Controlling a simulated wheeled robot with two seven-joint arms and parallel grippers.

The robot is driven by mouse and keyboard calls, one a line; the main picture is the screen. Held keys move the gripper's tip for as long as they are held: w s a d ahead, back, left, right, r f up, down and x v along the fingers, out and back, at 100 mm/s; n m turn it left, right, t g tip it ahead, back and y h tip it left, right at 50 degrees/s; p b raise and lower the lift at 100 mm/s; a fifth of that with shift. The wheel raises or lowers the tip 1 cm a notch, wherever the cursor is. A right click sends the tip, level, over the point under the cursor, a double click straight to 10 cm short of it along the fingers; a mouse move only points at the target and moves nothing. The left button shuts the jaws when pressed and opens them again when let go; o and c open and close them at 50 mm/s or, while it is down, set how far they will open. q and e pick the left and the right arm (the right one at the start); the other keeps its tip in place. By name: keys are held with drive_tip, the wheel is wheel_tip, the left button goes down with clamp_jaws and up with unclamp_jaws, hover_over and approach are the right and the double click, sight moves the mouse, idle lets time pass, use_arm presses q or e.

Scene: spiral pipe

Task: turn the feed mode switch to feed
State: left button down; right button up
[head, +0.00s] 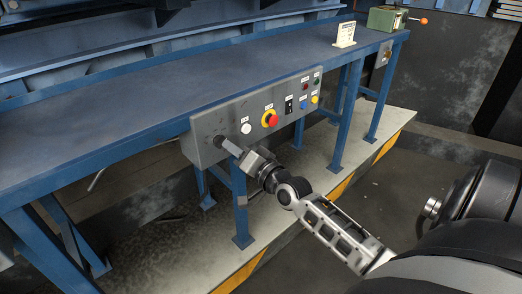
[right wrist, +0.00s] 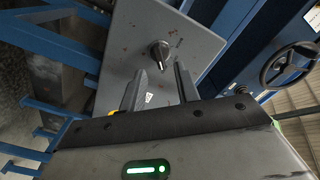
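A grey control panel (head: 205,128) hangs on the front of the blue bench. A dark rotary knob, which looks like the feed mode switch, sits at its left end. In the right wrist view the knob (right wrist: 159,55) has a pale pointer, with small unreadable marks beside it on the panel face (right wrist: 135,40). My right gripper (head: 229,147) reaches the panel's left end and partly hides the knob in the head view. Its two fingers (right wrist: 160,72) are apart, with the knob just beyond and between their tips; I see no contact. My left gripper is not in view.
Blue bench legs (head: 240,205) stand below. A handwheel (right wrist: 290,65) shows in the right wrist view.

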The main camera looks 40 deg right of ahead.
drive_tip(key=s, duration=1.1)
drive_tip(key=shift+s, duration=0.35)
